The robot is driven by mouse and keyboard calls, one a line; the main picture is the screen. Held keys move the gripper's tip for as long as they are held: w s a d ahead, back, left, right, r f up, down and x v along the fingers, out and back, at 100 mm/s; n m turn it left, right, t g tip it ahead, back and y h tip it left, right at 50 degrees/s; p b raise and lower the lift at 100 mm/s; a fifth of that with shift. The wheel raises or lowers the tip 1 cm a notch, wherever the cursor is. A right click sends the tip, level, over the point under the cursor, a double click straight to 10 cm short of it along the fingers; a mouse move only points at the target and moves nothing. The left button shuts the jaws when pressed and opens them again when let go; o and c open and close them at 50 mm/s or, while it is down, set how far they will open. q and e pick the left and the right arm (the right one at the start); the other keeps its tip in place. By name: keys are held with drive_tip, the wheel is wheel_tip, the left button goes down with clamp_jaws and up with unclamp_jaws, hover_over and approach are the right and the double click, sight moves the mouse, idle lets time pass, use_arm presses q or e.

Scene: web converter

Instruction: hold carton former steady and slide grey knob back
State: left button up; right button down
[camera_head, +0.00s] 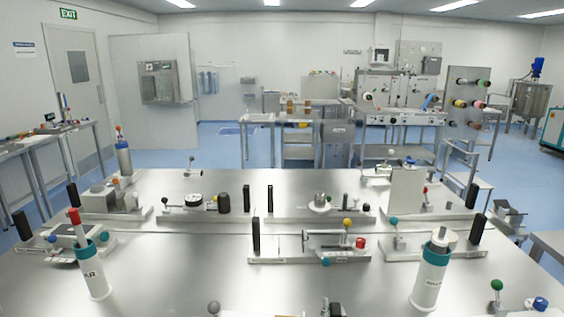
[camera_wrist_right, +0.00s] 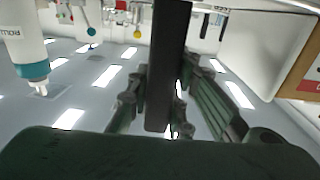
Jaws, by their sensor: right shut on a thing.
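In the wrist view my right gripper (camera_wrist_right: 165,75) has dark green fingers shut on a black upright bar (camera_wrist_right: 168,50), one on each side. The fingers hide part of the bar, and the view appears upside down. A grey ball knob (camera_head: 213,307) shows at the bottom edge of the head view. The fixture under it is mostly cut off, and no label there reads as carton former. A pale panel with a brown border (camera_wrist_right: 303,68) stands beside the bar in the wrist view; I cannot tell if it belongs to the carton former. My left gripper is out of view.
A steel table (camera_head: 190,245) bears several fixtures with black posts and coloured knobs. White cylinders with teal bands stand at left (camera_head: 95,278) and right (camera_head: 428,285). A green knob (camera_head: 497,285) and a blue knob (camera_head: 540,303) are at the near right.

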drive_tip(key=shift+r, duration=0.2)
drive_tip(key=shift+f, duration=0.4)
drive_tip(key=shift+s+f, duration=0.1)
drive_tip(key=shift+f, duration=0.1)
